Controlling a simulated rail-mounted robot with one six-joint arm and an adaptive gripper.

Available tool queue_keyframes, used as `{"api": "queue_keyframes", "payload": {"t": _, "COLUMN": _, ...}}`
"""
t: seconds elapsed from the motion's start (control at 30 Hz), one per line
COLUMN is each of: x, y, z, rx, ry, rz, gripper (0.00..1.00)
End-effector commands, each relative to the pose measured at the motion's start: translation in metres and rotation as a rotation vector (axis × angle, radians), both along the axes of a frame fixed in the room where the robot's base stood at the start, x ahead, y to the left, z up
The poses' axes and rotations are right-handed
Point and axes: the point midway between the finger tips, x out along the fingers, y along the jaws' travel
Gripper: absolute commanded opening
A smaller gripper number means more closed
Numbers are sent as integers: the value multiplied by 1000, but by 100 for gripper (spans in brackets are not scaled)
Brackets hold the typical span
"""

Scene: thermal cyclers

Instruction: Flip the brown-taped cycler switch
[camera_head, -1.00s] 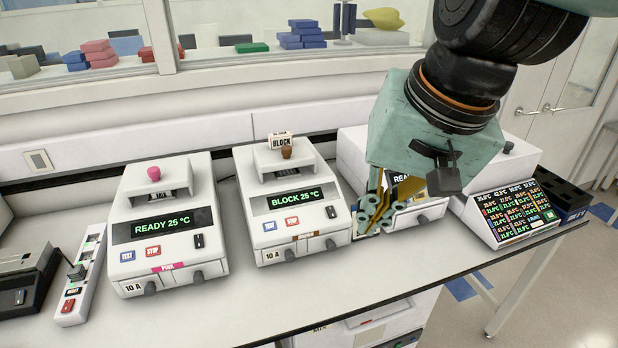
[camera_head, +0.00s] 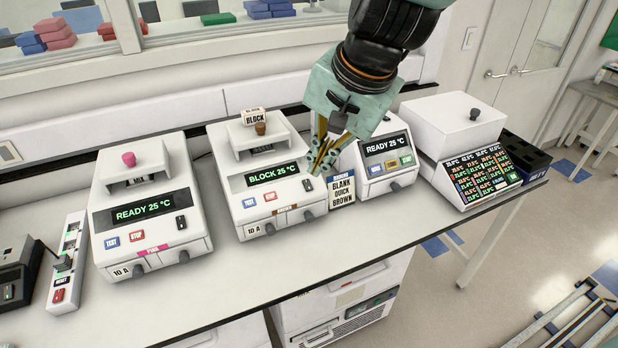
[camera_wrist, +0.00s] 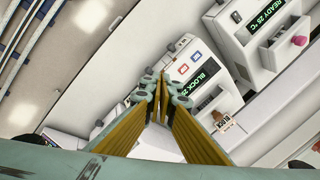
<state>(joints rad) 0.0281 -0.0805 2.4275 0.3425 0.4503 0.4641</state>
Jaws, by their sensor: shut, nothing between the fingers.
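The brown-taped cycler (camera_head: 262,185) is the middle white unit, with a brown knob, a "BLOCK 25 °C" display and a brown tape strip (camera_head: 286,209) on its front. Its black rocker switch (camera_head: 308,185) sits right of the display, just below my fingertips. My gripper (camera_head: 316,168) is shut and empty, with its fingers pointing down at this cycler's right side. In the wrist view, the shut fingertips (camera_wrist: 161,78) overlap the cycler's front (camera_wrist: 185,58) beside its display, and the switch is hidden or too unclear to make out. Contact cannot be told.
A pink-taped cycler (camera_head: 150,210) reading "READY 25 °C" stands left. A card reading "BLANK QUICK BROWN" (camera_head: 341,193) stands right, beside another "READY" cycler (camera_head: 385,165). A tilted readout panel (camera_head: 483,178) is further right. The front bench strip is clear.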

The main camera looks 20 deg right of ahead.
Motion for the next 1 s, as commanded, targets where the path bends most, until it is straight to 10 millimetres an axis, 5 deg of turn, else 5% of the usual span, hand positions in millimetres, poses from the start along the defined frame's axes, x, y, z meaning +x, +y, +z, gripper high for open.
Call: {"api": "queue_keyframes", "payload": {"t": 1.0, "x": 97, "y": -24, "z": -49, "rx": 123, "ry": 48, "rz": -433, "gripper": 0}}
